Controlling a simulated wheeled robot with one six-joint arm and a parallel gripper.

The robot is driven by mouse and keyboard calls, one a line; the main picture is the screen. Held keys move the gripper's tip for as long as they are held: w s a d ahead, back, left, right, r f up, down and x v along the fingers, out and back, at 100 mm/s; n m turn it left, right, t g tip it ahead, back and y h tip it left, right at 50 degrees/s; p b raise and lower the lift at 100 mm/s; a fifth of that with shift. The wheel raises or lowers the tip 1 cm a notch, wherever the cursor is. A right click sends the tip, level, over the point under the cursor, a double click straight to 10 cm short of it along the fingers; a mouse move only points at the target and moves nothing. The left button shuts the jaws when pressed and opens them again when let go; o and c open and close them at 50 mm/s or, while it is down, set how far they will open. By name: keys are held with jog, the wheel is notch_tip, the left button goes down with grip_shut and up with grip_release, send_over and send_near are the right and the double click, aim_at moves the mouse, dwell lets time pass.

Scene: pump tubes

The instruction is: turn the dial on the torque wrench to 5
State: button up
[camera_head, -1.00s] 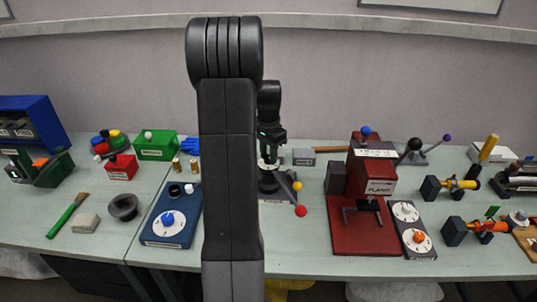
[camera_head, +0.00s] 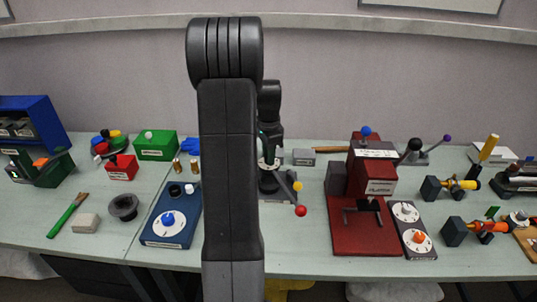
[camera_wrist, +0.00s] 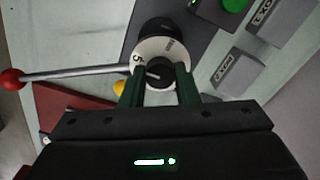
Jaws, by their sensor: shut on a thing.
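The torque wrench's dial is a pale disc (camera_wrist: 150,52) with a black knob (camera_wrist: 157,76) in its middle. A black "5" shows on the disc's left side, and a short pale mark on the knob points roughly left. A rod ending in a red ball (camera_wrist: 12,79) extends left from the dial; the ball also shows in the head view (camera_head: 301,210). My gripper (camera_wrist: 160,82) has its two green fingers closed on the knob's sides. In the head view my arm hides part of the dial and most of the gripper.
Two grey blocks (camera_wrist: 236,74) and a green button (camera_wrist: 234,4) lie right of the dial in the wrist view. A dark red press (camera_head: 340,240) stands to the right in the head view. A blue dial box (camera_head: 165,237) stands left of my arm.

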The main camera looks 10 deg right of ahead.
jog(key=shift+w+r, duration=0.1)
jog(key=o, duration=1)
notch_tip(320, 180, up, 14)
jog(key=shift+f+b, duration=0.15)
jog(key=shift+b, duration=0.45)
notch_tip(320, 180, down, 14)
jog(key=shift+p, duration=0.6)
